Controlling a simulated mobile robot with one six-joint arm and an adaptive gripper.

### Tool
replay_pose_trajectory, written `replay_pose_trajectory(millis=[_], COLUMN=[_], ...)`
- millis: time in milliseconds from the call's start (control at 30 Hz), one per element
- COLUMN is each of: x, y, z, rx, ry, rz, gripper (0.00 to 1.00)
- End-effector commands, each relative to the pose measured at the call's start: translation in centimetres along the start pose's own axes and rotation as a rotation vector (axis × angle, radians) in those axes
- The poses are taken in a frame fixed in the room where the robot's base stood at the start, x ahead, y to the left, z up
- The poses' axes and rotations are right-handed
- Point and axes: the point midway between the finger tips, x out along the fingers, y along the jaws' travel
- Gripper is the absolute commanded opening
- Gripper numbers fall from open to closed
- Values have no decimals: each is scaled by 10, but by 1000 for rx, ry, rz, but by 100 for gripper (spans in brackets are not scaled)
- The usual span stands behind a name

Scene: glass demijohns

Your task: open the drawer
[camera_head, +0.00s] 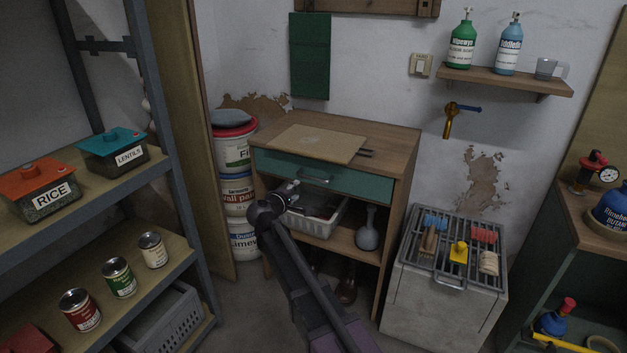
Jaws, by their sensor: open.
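The drawer (345,182) has a green front with a metal bar handle (315,178). It sits under the top of a wooden cabinet (402,140) and its front looks flush with the cabinet, so it appears closed. My arm reaches up from the bottom of the view. My gripper (291,187) is open, just left of and slightly below the handle. It is small and dark here, and I cannot tell whether it touches the drawer front. Nothing shows between its fingers.
A board (317,143) lies on the cabinet top. Below the drawer, an open shelf holds a white bin (322,224) and a grey flask (368,232). Stacked paint buckets (235,190) stand to the left. A block with a metal rack (440,290) stands to the right.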

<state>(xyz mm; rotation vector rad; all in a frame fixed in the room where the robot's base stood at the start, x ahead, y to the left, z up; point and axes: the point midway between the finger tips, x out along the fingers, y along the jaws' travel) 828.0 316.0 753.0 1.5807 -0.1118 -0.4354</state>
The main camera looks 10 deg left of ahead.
Motion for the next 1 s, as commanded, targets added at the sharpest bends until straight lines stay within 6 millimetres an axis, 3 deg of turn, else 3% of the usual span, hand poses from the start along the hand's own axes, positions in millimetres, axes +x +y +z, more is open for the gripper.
replay_pose_trajectory(millis=[267, 800, 1000], x=[24, 105, 126], y=[-1, -1, -1], z=[-1, -2, -2], rx=[1, 0, 0], ry=[0, -1, 1], rz=[0, 0, 0], gripper=[54, 54, 54])
